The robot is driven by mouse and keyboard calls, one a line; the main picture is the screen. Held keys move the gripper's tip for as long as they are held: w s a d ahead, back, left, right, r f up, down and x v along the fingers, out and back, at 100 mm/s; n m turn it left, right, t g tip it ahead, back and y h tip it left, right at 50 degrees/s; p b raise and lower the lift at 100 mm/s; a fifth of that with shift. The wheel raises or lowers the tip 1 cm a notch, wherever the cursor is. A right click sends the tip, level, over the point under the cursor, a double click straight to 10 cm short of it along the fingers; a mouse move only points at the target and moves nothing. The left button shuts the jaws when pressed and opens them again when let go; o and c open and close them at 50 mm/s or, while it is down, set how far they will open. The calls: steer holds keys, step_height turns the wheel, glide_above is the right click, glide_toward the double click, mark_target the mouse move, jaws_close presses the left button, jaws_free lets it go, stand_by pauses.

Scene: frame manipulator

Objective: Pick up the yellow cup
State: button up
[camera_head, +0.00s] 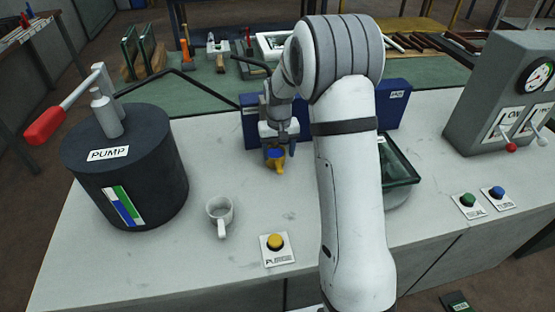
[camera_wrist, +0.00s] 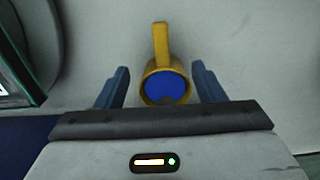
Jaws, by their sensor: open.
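The yellow cup (camera_head: 276,166) stands on the white counter in the head view, below my gripper (camera_head: 275,149). In the wrist view the yellow cup (camera_wrist: 152,72) shows from above, with its handle pointing up in the picture and a blue surface inside. My gripper (camera_wrist: 160,87) is open, with one blue finger on each side of the cup.
A white cup (camera_head: 220,215) stands left of a yellow button (camera_head: 275,242). A dark pump drum (camera_head: 125,180) with a red-handled lever (camera_head: 45,125) is at the left. A blue box (camera_head: 393,104) stands behind my arm. A grey control box (camera_head: 500,85) is at the right.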

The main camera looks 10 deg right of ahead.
mark_target(277, 159)
steer(key=shift+w+a+f+p, duration=0.1)
steer(key=shift+f+p, duration=0.1)
steer(key=shift+f, duration=0.7)
steer(key=shift+w+f+p, duration=0.15)
steer(key=shift+f+p, duration=0.05)
steer(key=shift+f, duration=0.75)
steer(key=shift+w+a+f+p, duration=0.1)
steer(key=shift+f+p, duration=0.1)
steer(key=shift+f, duration=0.7)
jaws_close()
